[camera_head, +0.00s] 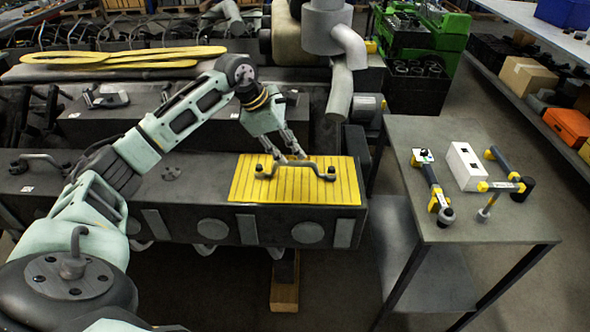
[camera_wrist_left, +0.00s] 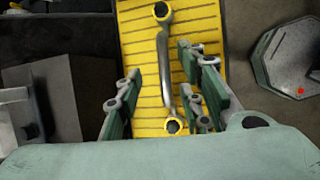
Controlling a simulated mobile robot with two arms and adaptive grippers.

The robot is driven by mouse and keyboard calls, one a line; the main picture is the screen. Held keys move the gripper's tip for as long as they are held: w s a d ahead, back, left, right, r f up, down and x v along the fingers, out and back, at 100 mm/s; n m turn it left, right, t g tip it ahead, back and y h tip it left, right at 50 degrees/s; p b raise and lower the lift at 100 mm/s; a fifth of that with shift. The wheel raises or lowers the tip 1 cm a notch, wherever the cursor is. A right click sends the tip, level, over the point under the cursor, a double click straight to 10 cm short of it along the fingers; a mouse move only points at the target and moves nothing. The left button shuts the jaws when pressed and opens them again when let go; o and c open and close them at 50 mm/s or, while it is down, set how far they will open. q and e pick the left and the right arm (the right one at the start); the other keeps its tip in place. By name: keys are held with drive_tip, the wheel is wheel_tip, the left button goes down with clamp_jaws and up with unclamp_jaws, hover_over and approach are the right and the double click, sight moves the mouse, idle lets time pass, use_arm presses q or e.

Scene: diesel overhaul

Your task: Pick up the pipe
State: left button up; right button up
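The pipe (camera_head: 318,169) is a grey, bent metal tube with a round flange at each end. It lies on a yellow slatted mat (camera_head: 344,190) on top of the long dark engine block. My left gripper (camera_head: 288,157) is above the pipe with its fingers pointing down. In the left wrist view, the pipe (camera_wrist_left: 162,72) runs lengthwise between the open green fingers, with gaps on both sides. The near flange (camera_wrist_left: 173,126) also shows between them. My right gripper is out of both views.
A grey table (camera_head: 482,220) at the right holds several tools and a white block (camera_head: 466,166). A similar curved pipe (camera_head: 40,159) lies at the left of the engine block. Green crates (camera_head: 420,35) stand behind the table. Shelves line the far right.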

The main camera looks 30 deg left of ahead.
sight(296, 163)
use_arm(q)
drive_tip(key=shift+s+a, duration=0.2)
drive_tip(key=shift+a, duration=0.4)
drive_tip(key=shift+f, duration=0.3)
drive_tip(key=p+x, duration=0.1)
drive_tip(key=x, duration=0.1)
drive_tip(key=p+x, duration=0.1)
drive_tip(key=x, duration=0.1)
drive_tip(key=p+x, duration=0.2)
drive_tip(key=shift+s+d+f, duration=0.1)
drive_tip(key=shift+s+d, duration=0.15)
drive_tip(key=shift+w+d+f, duration=0.1)
drive_tip(key=shift+w+f, duration=0.1)
drive_tip(key=shift+f, duration=0.3)
drive_tip(key=shift+c, duration=0.9)
clamp_jaws()
drive_tip(key=shift+r, duration=0.1)
